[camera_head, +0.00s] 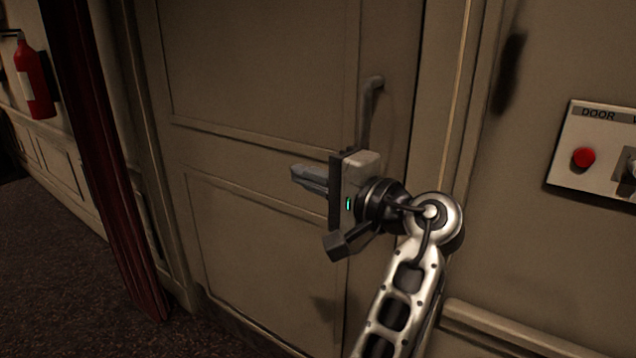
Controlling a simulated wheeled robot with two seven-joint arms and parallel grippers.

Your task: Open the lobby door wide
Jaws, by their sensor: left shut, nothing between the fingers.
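The lobby door (250,60) is a beige panelled door that looks closed in its frame. Its grey upright handle (368,110) is near the door's right edge; its lower end is hidden behind my gripper.
A control panel (566,178) labelled "DOOR" with a red button (584,157) is on the wall at the right. A dark red curtain (100,150) hangs left of the door. A red fire extinguisher (34,80) is on the far left wall. Dark carpet (60,290) lies clear at lower left.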

